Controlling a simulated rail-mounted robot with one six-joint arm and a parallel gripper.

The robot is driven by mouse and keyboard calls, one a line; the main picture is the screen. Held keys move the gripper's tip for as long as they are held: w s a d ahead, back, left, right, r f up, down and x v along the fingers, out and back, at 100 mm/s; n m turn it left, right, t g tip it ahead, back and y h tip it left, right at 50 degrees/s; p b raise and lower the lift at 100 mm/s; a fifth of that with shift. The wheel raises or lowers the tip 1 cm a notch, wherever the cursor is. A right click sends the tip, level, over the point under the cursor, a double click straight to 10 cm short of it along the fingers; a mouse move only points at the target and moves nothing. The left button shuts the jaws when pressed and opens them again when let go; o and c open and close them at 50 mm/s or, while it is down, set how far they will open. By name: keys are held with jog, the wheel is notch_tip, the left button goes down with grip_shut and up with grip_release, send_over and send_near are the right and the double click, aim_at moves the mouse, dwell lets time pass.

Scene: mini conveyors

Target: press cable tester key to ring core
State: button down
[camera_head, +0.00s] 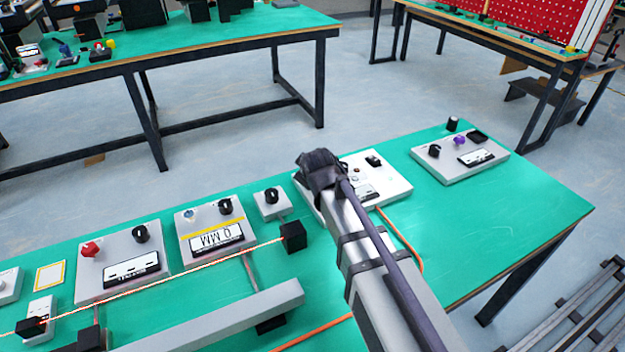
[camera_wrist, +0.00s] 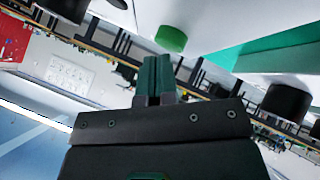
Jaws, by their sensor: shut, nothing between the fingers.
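A white panel box (camera_head: 395,189) on the green bench is partly covered by my arm and shows a small black switch (camera_head: 373,161) and a label or display plate. I cannot read from the frames whether it is the cable tester. My gripper (camera_wrist: 152,60) is shut and empty. In the wrist view its fingertips are close to a round green key (camera_wrist: 171,39) on a white face, just below and left of it. I cannot tell whether they touch. In the head view the fingertips and the green key are hidden behind my wrist.
A black knob (camera_wrist: 287,101) stands right of the fingers in the wrist view. Other panels stand along the bench (camera_head: 540,215): one with a purple knob (camera_head: 459,141), a meter (camera_head: 215,232), and one with a red knob (camera_head: 91,249). An orange cable (camera_head: 409,246) runs beside my arm.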

jog(key=shift+f, duration=0.2)
dwell(0.4)
jog(key=shift+r+p, duration=0.65)
jog(key=shift+r, duration=0.15)
notch_tip(320, 180, up, 5)
jog(key=p, duration=0.5)
jog(key=shift+r, duration=0.15)
dwell(0.4)
